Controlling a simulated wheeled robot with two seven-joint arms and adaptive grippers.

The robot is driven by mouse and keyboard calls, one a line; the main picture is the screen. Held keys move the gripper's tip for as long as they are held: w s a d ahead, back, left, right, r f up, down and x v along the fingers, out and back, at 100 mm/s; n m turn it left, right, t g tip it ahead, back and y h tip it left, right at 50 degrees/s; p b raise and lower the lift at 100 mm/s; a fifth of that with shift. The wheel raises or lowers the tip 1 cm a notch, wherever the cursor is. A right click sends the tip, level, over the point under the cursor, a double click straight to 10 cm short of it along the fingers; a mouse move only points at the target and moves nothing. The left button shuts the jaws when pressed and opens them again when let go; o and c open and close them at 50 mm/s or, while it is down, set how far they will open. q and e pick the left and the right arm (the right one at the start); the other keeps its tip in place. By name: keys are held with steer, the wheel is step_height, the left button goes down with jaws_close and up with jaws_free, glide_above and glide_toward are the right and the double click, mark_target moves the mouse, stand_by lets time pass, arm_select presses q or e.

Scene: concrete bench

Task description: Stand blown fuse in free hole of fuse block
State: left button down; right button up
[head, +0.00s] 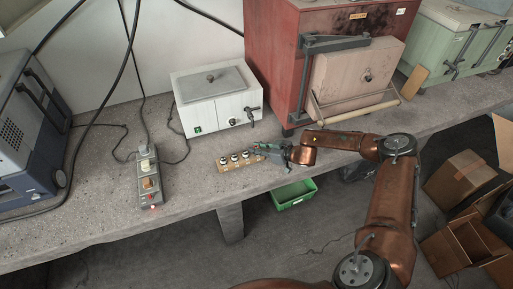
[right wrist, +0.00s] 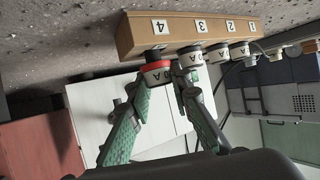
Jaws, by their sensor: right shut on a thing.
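The fuse block (head: 228,168) is a wooden strip on the bench, with several dark-topped white fuses standing along it. In the right wrist view the block (right wrist: 177,38) carries the numbers 4, 3, 2 and 1. A white fuse with a red band (right wrist: 156,69) is at position 4, between the fingertips of my right gripper (right wrist: 164,82). My right gripper also shows at the block's right end in the head view (head: 262,148). It is shut on the red-banded fuse. I cannot tell whether this fuse sits fully in its hole. White fuses (right wrist: 190,56) stand at the other positions. My left gripper is out of view.
A white box-shaped heater (head: 215,98) stands behind the block, and a red kiln (head: 275,60) stands to its right. A power strip (head: 150,180) with a cord lies left of the block. The bench's front edge is close; a green bin (head: 294,195) is below it.

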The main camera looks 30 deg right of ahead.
steer(key=shift+f+b, duration=0.35)
steer(key=shift+f, duration=0.2)
stand_by(0.4)
steer(key=o, duration=1.1)
steer(key=v, duration=1.2)
